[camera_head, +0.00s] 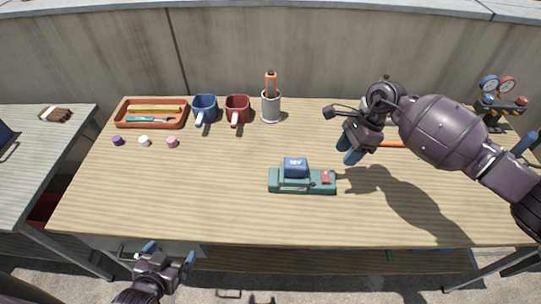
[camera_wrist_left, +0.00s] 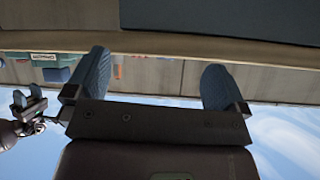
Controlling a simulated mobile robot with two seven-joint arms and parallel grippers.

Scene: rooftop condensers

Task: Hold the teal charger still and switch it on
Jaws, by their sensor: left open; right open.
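The teal charger (camera_head: 288,185) lies on the wooden table near its middle, with a blue battery marked 18V (camera_head: 295,167) seated on top. A red switch (camera_head: 326,178) sits at its right end. My left gripper (camera_head: 168,258) is open and empty at the table's front edge, left of the charger and apart from it. In the left wrist view its two blue fingers (camera_wrist_left: 158,82) are spread with nothing between them. My right gripper (camera_head: 347,150) is open and empty above the table, up and right of the charger, not touching it.
Three small caps (camera_head: 144,141) lie at left. A gauge set (camera_head: 494,105) stands at the back right. The front left tabletop is clear.

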